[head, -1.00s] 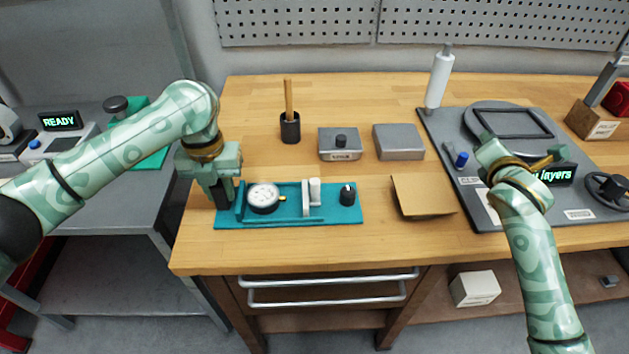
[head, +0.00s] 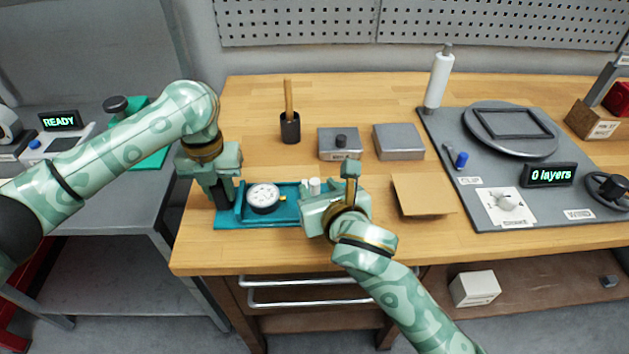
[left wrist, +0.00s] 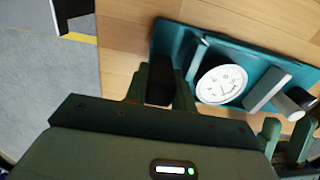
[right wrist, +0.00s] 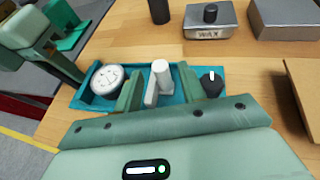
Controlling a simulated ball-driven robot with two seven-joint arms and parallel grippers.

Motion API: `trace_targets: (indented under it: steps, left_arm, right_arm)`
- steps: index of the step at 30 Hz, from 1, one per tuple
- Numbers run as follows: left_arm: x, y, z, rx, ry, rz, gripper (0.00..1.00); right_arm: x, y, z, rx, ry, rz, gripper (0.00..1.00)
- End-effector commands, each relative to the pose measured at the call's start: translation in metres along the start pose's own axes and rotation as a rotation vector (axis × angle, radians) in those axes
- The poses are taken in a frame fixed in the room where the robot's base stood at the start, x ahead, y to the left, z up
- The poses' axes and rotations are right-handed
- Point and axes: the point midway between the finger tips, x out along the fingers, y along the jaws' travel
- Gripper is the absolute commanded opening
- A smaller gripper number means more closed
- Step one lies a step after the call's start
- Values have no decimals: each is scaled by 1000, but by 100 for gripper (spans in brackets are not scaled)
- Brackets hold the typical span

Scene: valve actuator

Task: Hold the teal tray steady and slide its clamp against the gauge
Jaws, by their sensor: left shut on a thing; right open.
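The teal tray (head: 231,222) lies on the wooden bench; it also shows in the left wrist view (left wrist: 182,40). A white-faced round gauge (head: 263,196) sits in its left part. In the right wrist view the clamp (right wrist: 160,78), a pale bar with a white post, stands right of the gauge (right wrist: 107,81) with a gap between them. A black knob (right wrist: 211,82) is at the tray's right end. My left gripper (head: 224,200) is shut on the tray's left end. My right gripper (right wrist: 158,88) is open, its fingers on either side of the clamp; contact cannot be told.
A wax box (head: 340,144), a grey block (head: 398,142) and a black cup (head: 290,128) stand behind the tray. A tan sheet (head: 424,195) lies to its right. A grey winding board (head: 480,215) is further right.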

Motion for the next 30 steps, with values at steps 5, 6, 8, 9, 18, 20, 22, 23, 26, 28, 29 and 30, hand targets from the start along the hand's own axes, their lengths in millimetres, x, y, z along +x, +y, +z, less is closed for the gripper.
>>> trace_targets:
  steps: [5,6,8,9,18,20,22,23,26,28,29,30]
  left_arm:
    - [6,1,-2,-1,10,4,0]
    - [6,1,-2,-1,10,4,0]
    - [6,1,-2,-1,10,4,0]
    - [6,1,-2,-1,10,5,0]
    - [6,1,-2,-1,10,5,0]
    - [6,1,-2,-1,10,5,0]
    - [6,1,-2,-1,10,5,0]
    - [6,1,-2,-1,10,5,0]
    - [6,1,-2,-1,10,5,0]
    - [6,1,-2,-1,10,5,0]
    - [6,1,-2,-1,10,5,0]
    - [6,1,-2,-1,10,5,0]
  right_arm:
    - [28,0,-1,0,0,-1,40]
    - [32,0,-1,0,0,-1,40]
    - [35,0,-1,1,0,-1,40]
    - [37,0,-1,2,0,-1,40]
    - [38,0,-1,2,0,-1,29]
    - [38,0,-1,1,0,-1,13]
    - [38,0,-1,1,0,-1,0]
    - [38,0,-1,1,0,-1,0]
    - [38,1,-1,1,0,0,0]
    - [40,9,0,1,0,3,0]
    - [41,14,2,1,-1,3,0]
    - [43,22,2,0,0,3,0]
